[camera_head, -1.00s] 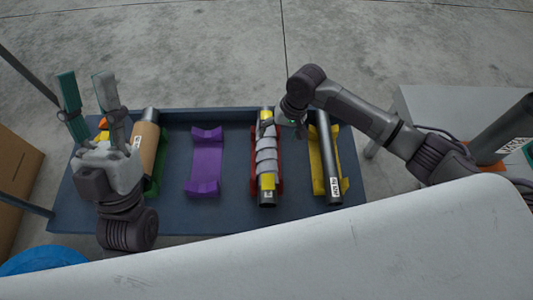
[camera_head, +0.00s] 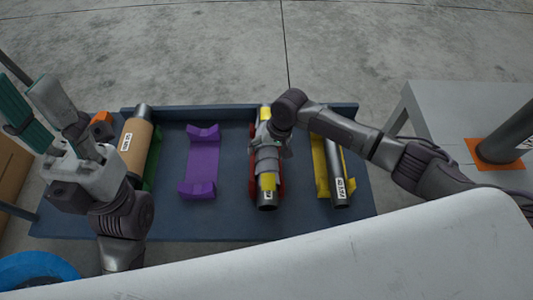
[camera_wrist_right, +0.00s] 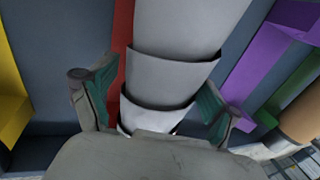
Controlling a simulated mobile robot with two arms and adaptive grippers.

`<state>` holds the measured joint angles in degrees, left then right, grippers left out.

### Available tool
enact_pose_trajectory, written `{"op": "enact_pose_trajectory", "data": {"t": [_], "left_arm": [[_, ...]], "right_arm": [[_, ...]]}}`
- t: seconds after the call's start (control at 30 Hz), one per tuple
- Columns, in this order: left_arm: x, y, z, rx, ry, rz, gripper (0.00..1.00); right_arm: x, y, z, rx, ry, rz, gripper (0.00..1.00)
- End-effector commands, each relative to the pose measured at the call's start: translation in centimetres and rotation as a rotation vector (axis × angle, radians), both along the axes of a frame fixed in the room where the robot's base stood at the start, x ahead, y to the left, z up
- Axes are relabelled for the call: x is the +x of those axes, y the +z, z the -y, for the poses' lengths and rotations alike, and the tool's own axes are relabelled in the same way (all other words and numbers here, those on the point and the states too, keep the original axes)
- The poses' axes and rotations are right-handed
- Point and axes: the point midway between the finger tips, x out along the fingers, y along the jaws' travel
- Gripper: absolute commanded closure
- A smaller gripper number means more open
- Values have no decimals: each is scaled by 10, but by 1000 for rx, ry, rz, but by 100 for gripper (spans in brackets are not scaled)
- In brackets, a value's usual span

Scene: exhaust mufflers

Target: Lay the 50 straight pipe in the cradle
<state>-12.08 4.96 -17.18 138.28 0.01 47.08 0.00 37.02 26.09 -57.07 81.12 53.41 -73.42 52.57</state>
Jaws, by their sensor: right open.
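A grey pipe (camera_head: 266,165) with stepped sleeves and yellow bands lies in a red cradle (camera_head: 252,180). It also shows in the right wrist view (camera_wrist_right: 175,75). My right gripper (camera_head: 268,140) is over it; in the wrist view its open fingers (camera_wrist_right: 158,95) stand on either side of it. I cannot tell whether they touch it. A purple cradle (camera_head: 201,165) is empty. A dark plain pipe (camera_head: 337,170) lies in a yellow cradle (camera_head: 319,165). The labels are too small to read, so I cannot tell which pipe is the 50. My left gripper (camera_head: 28,85) is open and empty at the left.
A brown-wrapped pipe (camera_head: 136,150) lies in a green cradle (camera_head: 153,165) on the dark blue tray (camera_head: 225,222). A grey table (camera_head: 440,105) at the right bears a dark pipe (camera_head: 508,138) on an orange pad (camera_head: 492,161). A blue round object (camera_head: 40,270) is at lower left.

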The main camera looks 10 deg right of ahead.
Motion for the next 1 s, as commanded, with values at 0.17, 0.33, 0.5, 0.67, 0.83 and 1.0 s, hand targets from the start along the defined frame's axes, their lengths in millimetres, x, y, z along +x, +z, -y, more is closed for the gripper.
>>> {"op": "enact_pose_trajectory", "data": {"t": [0.17, 0.33, 0.5, 0.67, 0.83, 1.0], "left_arm": [[0, 2, 0, 1, 0, 3, 60], [0, 1, 0, 0, 0, 2, 60], [0, 1, 0, 0, 0, 2, 60], [0, 1, 0, 0, 0, 2, 60], [0, 2, 0, 0, 0, 2, 60], [0, 2, 0, 0, 0, 3, 60]], "right_arm": [[1, -1, -1, 1, 0, 1, 12], [1, -1, 0, 0, 0, 1, 27], [0, -1, 0, 0, 0, 1, 55], [0, -1, 0, 0, 0, 1, 82], [1, 0, -1, 2, 0, 3, 98], [1, 1, 0, 2, 0, 3, 99]]}}
